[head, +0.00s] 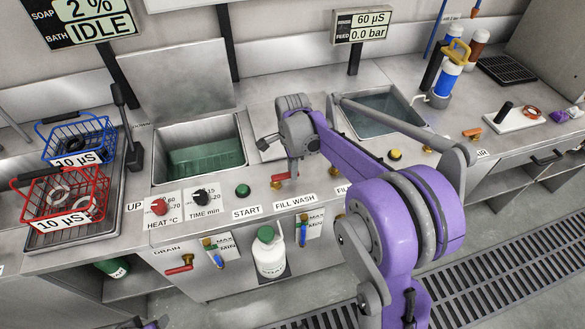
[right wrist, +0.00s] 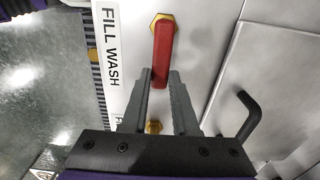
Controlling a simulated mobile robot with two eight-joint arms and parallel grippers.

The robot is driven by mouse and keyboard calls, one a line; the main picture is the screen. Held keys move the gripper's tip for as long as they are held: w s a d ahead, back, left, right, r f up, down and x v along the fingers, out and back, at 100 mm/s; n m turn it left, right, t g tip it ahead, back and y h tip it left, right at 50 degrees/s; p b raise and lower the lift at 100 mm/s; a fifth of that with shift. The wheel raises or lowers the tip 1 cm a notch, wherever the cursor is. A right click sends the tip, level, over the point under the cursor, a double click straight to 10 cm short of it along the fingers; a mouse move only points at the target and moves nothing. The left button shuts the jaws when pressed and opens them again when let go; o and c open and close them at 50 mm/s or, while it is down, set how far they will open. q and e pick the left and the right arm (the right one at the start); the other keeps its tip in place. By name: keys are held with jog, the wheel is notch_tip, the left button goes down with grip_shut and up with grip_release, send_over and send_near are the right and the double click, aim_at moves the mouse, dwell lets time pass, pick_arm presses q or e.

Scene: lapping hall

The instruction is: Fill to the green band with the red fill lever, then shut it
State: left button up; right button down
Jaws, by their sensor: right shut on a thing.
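The red fill lever (right wrist: 163,55) stands on a brass nut beside the FILL WASH label in the right wrist view. Its lower end is between my right gripper's fingertips (right wrist: 161,78), which are shut on it. In the head view the red lever (head: 280,178) shows below my right gripper (head: 287,160) at the counter's front edge. Small level gauges with MAX and MIN marks sit on the front panel, one below FILL WASH (head: 303,230) and one further left (head: 213,252). Their green bands and exact levels are too small to read surely.
A tank (head: 240,128) with greenish liquid lies behind the controls, and a second basin (head: 378,98) is to the right. Red and blue wire baskets (head: 100,182) stand at left. A white bottle (head: 270,262) is below the counter. A black bent handle (right wrist: 245,115) is beside my right gripper.

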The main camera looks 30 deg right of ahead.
dwell(0.8)
jog(key=w+n, duration=0.1)
jog(key=n, duration=0.2)
jog(key=shift+w+d+n, duration=0.1)
jog(key=shift+w+n, duration=0.2)
jog(key=shift+w, duration=0.05)
jog(key=c, duration=0.7)
grip_release()
jog(key=shift+r, duration=0.1)
notch_tip(320, 180, up, 11)
jog(key=shift+f, duration=0.15)
